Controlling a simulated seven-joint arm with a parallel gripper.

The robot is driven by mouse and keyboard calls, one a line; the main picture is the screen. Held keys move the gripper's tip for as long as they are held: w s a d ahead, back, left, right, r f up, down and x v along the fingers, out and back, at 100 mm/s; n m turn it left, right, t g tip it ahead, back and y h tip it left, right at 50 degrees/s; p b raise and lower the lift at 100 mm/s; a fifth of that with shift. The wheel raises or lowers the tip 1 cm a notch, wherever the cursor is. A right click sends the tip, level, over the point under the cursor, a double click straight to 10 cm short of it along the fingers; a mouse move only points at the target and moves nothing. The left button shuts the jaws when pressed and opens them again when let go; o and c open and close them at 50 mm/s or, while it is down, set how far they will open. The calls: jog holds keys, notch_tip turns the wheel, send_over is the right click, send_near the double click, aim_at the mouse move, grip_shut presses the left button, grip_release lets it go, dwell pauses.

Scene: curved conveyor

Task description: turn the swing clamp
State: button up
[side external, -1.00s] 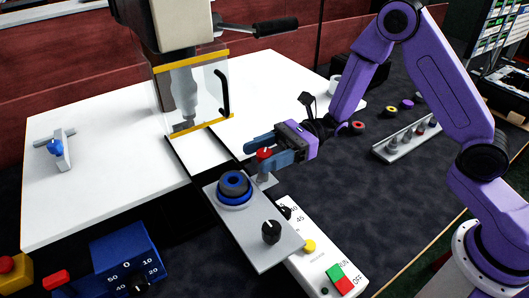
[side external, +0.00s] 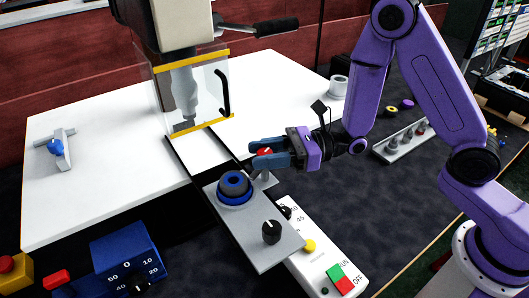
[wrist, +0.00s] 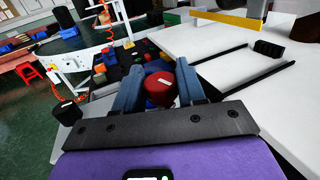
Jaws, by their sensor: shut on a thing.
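The swing clamp shows as a red cap (side external: 264,152) with a white mark, on a post at the back right edge of a grey metal plate (side external: 265,255). My gripper (side external: 254,158) reaches in from the right, level, its blue fingers either side of the cap. In the wrist view the red cap (wrist: 160,88) sits between the two blue fingers, which are shut on it. The clamp's lower part and its arm are mostly hidden by my fingers. A blue ring part with a dark top (side external: 235,185) sits on the plate in front of the clamp.
A black knob (side external: 271,232) stands on the plate's front end. A press with a clear guard (side external: 205,95) stands behind. A white control panel (side external: 322,255) with buttons lies to the right. A blue dial box (side external: 125,262) is at front left.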

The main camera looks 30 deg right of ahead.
jog(key=shift+m+t+h, duration=0.5)
jog(key=shift+m+t, duration=0.3)
jog(key=shift+t, duration=0.4)
jog(key=o, duration=0.9)
jog(key=shift+o, duration=0.2)
jog(key=shift+d, duration=0.1)
jog(key=v, duration=1.2)
jog(key=shift+s, duration=0.2)
